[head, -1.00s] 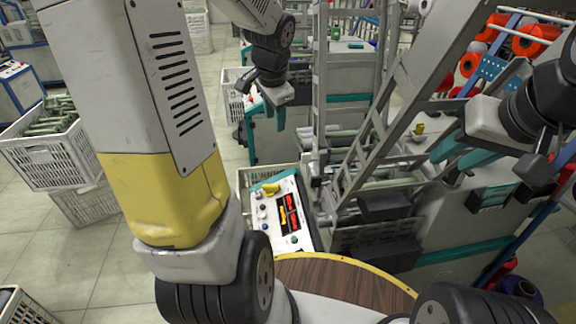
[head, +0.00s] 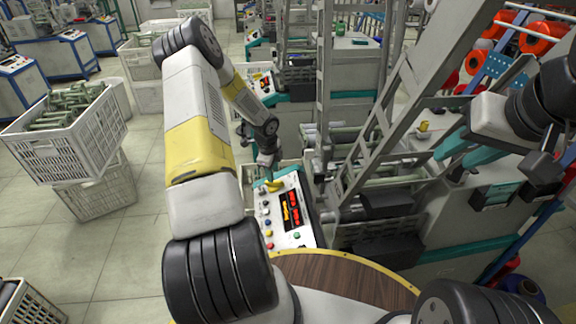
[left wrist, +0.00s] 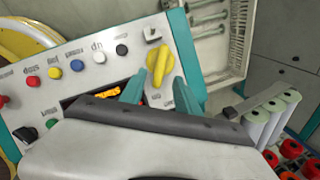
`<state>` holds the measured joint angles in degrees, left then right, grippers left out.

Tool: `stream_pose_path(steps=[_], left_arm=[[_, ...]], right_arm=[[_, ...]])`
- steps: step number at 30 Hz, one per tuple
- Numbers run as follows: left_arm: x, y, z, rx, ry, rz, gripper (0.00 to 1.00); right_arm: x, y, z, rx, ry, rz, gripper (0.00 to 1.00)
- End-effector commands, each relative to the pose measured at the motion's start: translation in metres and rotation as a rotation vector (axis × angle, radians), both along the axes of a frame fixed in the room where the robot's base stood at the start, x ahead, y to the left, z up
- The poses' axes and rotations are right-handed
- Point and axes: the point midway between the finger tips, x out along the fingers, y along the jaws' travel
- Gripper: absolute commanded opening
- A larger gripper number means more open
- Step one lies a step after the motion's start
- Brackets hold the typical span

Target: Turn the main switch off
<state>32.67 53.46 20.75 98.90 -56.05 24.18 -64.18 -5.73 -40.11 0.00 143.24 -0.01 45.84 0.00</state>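The main switch, a yellow rotary knob (head: 274,185), sits at the far end of the white, teal-edged control panel (head: 305,237). In the left wrist view the knob (left wrist: 160,63) shows its handle nearly upright in the picture, tilted slightly; its labels are too small to read surely. My left gripper (head: 267,174) is at the panel's far end, by the knob. In the left wrist view its teal fingertips (left wrist: 156,92) are apart, with the knob just beyond the gap; I cannot tell whether they touch it. My right gripper (head: 466,152) is open and empty, away at the right.
The panel has several coloured buttons (left wrist: 77,66) and a red-orange display (head: 291,212). A grey metal ladder-like frame (head: 385,125) stands right of the panel. A white crate of bobbins (head: 70,135) is at the left. A brown round tabletop (head: 335,283) is in front.

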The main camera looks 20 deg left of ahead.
Motion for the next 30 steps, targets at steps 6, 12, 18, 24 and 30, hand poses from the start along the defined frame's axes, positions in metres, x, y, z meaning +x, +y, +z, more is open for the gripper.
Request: stream_pose_path(steps=[6, 12, 18, 24, 30], left_arm=[[0.007, -0.002, -0.037, -0.002, 0.002, 0.001, 0.38], [0.012, -0.001, -0.058, -0.001, 0.001, 0.002, 0.38], [0.014, -0.001, -0.063, 0.000, 0.000, 0.002, 0.38], [0.013, -0.001, -0.063, 0.000, 0.000, 0.002, 0.28], [0.013, -0.001, -0.062, 0.000, 0.000, 0.002, 0.00]], right_arm=[[0.000, 0.000, 0.000, 0.000, 0.000, 0.000, 0.36], [0.000, 0.000, 0.000, 0.000, 0.000, 0.000, 0.36], [0.000, 0.000, 0.000, 0.000, 0.000, 0.000, 0.36], [0.000, 0.000, 0.000, 0.000, 0.000, 0.000, 0.36], [0.000, 0.000, 0.000, 0.000, 0.000, 0.000, 0.36]])
